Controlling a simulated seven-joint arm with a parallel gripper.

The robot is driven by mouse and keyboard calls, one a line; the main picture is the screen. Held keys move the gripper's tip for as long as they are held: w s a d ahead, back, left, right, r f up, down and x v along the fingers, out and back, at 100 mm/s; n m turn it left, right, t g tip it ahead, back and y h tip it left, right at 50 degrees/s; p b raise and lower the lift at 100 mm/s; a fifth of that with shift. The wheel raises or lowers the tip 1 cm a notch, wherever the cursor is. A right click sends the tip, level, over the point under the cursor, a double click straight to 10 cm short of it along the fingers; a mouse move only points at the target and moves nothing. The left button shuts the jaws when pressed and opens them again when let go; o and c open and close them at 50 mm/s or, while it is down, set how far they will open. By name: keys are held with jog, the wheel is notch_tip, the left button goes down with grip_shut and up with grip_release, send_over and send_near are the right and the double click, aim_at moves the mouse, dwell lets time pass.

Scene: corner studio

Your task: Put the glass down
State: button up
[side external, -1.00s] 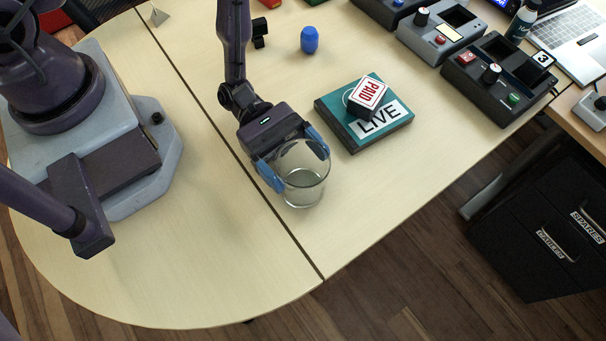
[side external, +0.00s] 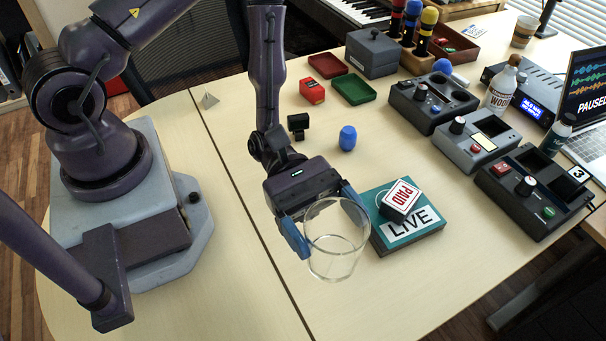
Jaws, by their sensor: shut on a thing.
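A clear, empty-looking glass (side external: 337,262) stands nearly upright in my gripper (side external: 335,236), left of the teal LIVE box. My gripper is shut on it, with one blue finger on each side of its wall. The glass seems to be held above the pale table (side external: 240,275), but the height of the gap under its base is hard to tell. Part of the far finger shows behind the rim.
A blue rounded piece (side external: 347,138) stands behind. Control boxes (side external: 534,190) line the right. The table left of the glass is clear.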

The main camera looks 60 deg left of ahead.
jog(key=w+a+f+n+t+y, duration=0.1)
jog(key=w+a+n+t+y, duration=0.6)
jog(key=a, duration=0.5)
jog(key=w+a+n+t+y, duration=0.55)
jog(key=w+a+t, duration=0.3)
jog(key=a, duration=0.25)
jog(key=s+a+n+g+y, duration=0.1)
jog(key=s+a+n+y, duration=0.2)
jog(key=a+n+y, duration=0.7)
jog(key=s+a+n+y, duration=0.1)
jog(key=s+a+y, duration=0.3)
jog(key=a, duration=1.1)
jog(key=shift+n+g+y, duration=0.35)
jog(key=shift+n+y, duration=0.1)
jog(key=shift+y, duration=0.5)
jog(key=shift+a+f, duration=0.2)
jog(key=shift+f, duration=1.2)
jog(key=shift+a+f, duration=0.15)
jog(key=shift+f, duration=1.3)
jog(key=shift+a+f, duration=0.2)
jog(key=shift+f, duration=1.2)
jog(key=shift+f, duration=0.1)
